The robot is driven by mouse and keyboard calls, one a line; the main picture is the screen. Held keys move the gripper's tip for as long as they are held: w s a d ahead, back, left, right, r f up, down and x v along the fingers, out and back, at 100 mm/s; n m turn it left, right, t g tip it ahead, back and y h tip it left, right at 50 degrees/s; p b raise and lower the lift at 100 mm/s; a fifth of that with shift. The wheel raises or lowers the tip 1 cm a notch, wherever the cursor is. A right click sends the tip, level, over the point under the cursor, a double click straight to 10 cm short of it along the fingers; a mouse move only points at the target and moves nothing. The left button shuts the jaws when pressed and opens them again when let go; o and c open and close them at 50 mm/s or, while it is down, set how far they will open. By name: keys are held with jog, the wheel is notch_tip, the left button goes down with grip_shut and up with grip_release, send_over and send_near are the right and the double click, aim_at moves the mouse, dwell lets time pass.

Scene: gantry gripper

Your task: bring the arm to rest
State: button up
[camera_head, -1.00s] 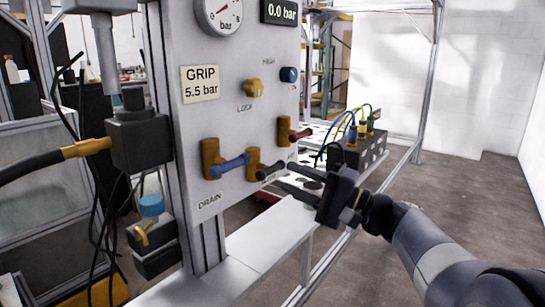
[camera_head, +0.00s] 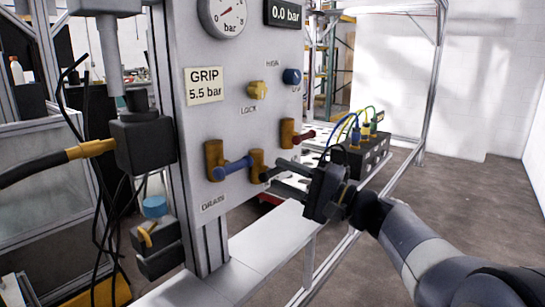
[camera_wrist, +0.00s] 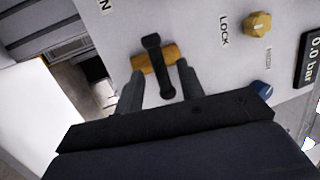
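My gripper (camera_head: 281,169) is at the front of the grey panel (camera_head: 245,130), at its lower right. It also shows in the wrist view (camera_wrist: 160,72), with its fingers apart on either side of a black lever (camera_wrist: 166,80). Gaps show between the lever and both fingers. The black lever sits on a brass valve body (camera_head: 256,160). To its left is a valve with a blue lever (camera_head: 238,164), above the DRAIN label. To its right is a valve with a red lever (camera_head: 304,136).
A yellow knob (camera_head: 257,90) and a blue knob (camera_head: 292,76) are higher on the panel. The display (camera_head: 283,12) reads 0.0 bar. A dark box with cable plugs (camera_head: 365,155) stands behind my gripper. Open floor (camera_head: 465,210) lies to the right.

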jog(key=v, duration=0.9)
jog(key=x, duration=1)
jog(key=shift+a, duration=0.1)
jog(key=shift+w+a+r+n, duration=0.1)
jog(key=shift+n, duration=0.3)
jog(key=n+p, duration=0.1)
jog(key=n, duration=0.1)
jog(key=n+g, duration=0.1)
jog(key=n, duration=0.2)
jog(key=shift+r+g+p, duration=0.15)
jog(key=shift+g+p, duration=0.15)
jog(key=shift+p, duration=0.1)
jog(key=n+h+p, duration=0.1)
jog(key=n+p, duration=0.1)
jog(key=n, duration=0.2)
jog(key=shift+g, duration=0.3)
jog(key=shift+n, duration=0.3)
